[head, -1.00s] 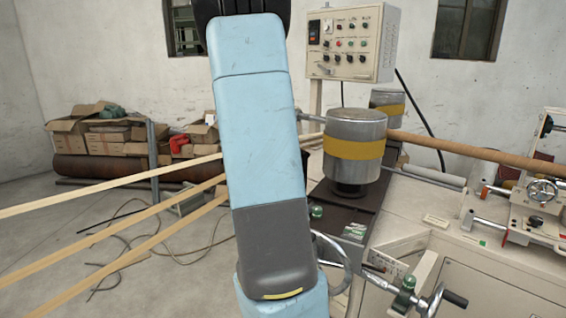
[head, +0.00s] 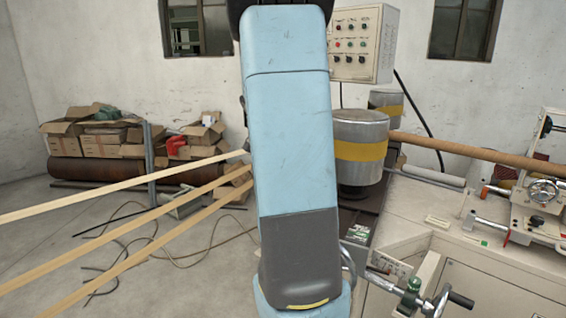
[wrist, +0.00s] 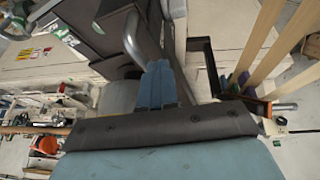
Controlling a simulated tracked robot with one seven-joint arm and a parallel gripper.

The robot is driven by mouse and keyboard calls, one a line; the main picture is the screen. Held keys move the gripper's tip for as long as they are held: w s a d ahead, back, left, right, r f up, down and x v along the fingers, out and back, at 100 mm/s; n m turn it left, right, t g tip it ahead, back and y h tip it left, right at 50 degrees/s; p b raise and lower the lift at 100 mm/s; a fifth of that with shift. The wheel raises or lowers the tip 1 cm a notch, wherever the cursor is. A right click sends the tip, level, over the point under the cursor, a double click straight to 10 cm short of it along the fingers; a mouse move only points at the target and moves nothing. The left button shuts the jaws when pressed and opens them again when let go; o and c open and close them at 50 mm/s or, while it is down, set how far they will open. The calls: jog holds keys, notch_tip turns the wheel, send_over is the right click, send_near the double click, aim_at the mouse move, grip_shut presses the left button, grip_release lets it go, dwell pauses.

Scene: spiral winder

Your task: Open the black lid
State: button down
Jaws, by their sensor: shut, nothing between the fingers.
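My gripper (wrist: 158,72) shows in the wrist view as two blue fingers, closed together with nothing between them. A bent grey metal bar (wrist: 133,42) stands close by the fingertips; I cannot tell whether they touch. A dark panel (wrist: 90,30) lies beyond and left of the fingers, with a pale label near its edge. I cannot tell for sure whether this panel is the black lid. In the head view my blue and grey arm hides the gripper and much of the dark machine top.
A metal drum with a yellow band (head: 360,150) stands right of my arm, below a control box (head: 365,45). A crank (head: 440,300) sticks out at the lower right. Long wooden strips (head: 130,240) cross the left side. Cardboard boxes (head: 95,140) sit against the back wall.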

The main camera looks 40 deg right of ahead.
jog(key=w+a+r, duration=0.3)
jog(key=a+r, duration=0.2)
jog(key=r, duration=0.4)
jog(key=shift+a+r, duration=0.2)
jog(key=shift+r, duration=0.2)
